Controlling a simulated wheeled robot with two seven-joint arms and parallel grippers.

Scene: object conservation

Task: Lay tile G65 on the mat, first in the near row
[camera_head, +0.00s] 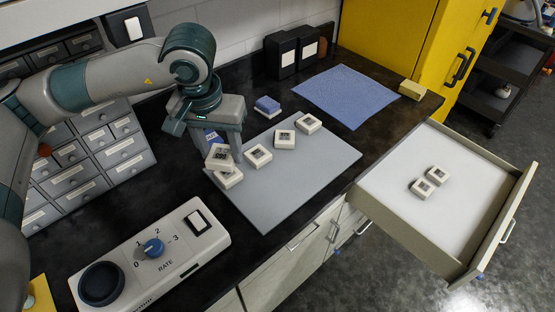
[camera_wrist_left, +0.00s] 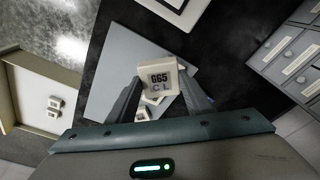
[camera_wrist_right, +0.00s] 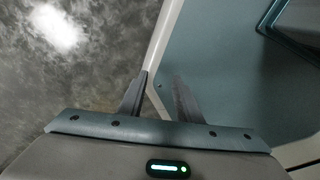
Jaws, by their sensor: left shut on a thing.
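My left gripper (camera_head: 213,150) is shut on tile G65 (camera_head: 219,156), a white block with a dark printed face. In the left wrist view the tile (camera_wrist_left: 162,78) sits between the fingertips, its "G65 CL" label facing the camera. The grey mat (camera_head: 300,188) lies on the black bench. The held tile is over the mat's left end, close above another white tile (camera_head: 229,178); I cannot tell whether they touch. More white tiles (camera_head: 257,155) (camera_head: 285,139) (camera_head: 308,123) lie along the mat. My right gripper (camera_wrist_right: 157,100) is open and empty, away from the bench.
A blue-topped block (camera_head: 267,105) stands by the mat's far edge. A blue cloth (camera_head: 348,94) lies behind. An open drawer (camera_head: 470,215) at right holds two white tiles (camera_head: 430,181). A RATE dial unit (camera_head: 150,255) stands at front left, small drawers (camera_head: 100,150) at left.

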